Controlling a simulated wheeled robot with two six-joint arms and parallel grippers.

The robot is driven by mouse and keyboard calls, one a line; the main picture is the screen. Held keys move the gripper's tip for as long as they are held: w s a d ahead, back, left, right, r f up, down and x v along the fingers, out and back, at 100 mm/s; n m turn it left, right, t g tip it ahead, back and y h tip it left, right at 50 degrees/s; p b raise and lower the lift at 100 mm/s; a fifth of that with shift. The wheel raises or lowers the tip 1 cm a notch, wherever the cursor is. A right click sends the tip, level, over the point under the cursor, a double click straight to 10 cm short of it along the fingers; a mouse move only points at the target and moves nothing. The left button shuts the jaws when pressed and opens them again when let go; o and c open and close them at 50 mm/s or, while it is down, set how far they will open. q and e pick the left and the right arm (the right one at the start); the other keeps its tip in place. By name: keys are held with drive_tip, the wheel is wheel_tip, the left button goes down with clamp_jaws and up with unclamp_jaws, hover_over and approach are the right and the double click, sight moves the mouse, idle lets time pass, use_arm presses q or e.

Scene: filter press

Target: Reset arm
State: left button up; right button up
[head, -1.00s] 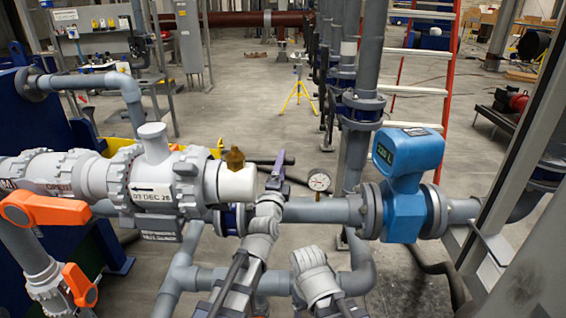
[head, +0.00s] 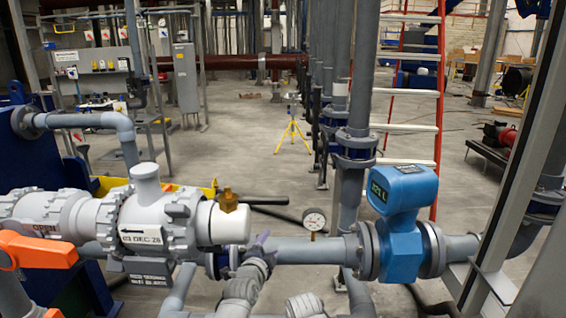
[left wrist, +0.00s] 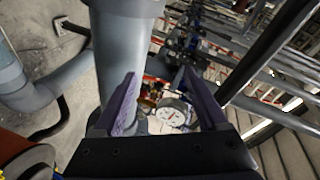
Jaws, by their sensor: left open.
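My left gripper (head: 259,243) shows only as a small purple part low in the middle of the head view, in front of the pipework. It lies left of and below the pressure gauge, and most of it is hard to make out. In the left wrist view the left gripper (left wrist: 158,76) has two purple fingers spread apart with nothing held between them. The gauge (left wrist: 171,112) shows beyond the gap between the fingers. A thick grey pipe (left wrist: 122,40) rises beside the left finger. My right gripper is not seen.
A blue flowmeter (head: 402,225) stands right of the white gauge (head: 314,220). A large grey valve (head: 145,228) with a brass fitting (head: 227,200) is on the left. An orange handle (head: 38,250) is at the lower left. Open floor (head: 235,165) lies behind.

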use_arm(q)
drive_tip(key=s+a+f+n+g+y, duration=0.1)
drive_tip(key=s+a+f+n+g, duration=0.25)
drive_tip(key=f, duration=0.25)
drive_tip(key=s+a+f+n+g+y, duration=0.1)
drive_tip(key=s+a+f+n+g, duration=0.15)
drive_tip(key=f+n, duration=0.2)
drive_tip(key=s+a+f+n+g+y, duration=0.1)
drive_tip(key=s+a+f+n+g, duration=0.25)
drive_tip(key=s, duration=0.25)
drive_tip(key=s+a+f+n+g+y, duration=0.1)
drive_tip(key=s+a+f+n+g, duration=0.3)
drive_tip(key=s, duration=0.3)
drive_tip(key=s+d+r+m+g+p, duration=0.1)
drive_tip(key=s+d+r+p, duration=0.1)
drive_tip(key=d, duration=0.4)
drive_tip(key=s+d+r+m+g+p, duration=0.1)
drive_tip(key=s+d+r+m+p, duration=0.1)
drive_tip(key=d, duration=0.4)
drive_tip(key=s+r, duration=0.1)
drive_tip(key=s, duration=0.1)
drive_tip(key=shift+s+y, duration=0.3)
drive_tip(key=shift+y, duration=0.1)
drive_tip(key=shift+d, duration=0.1)
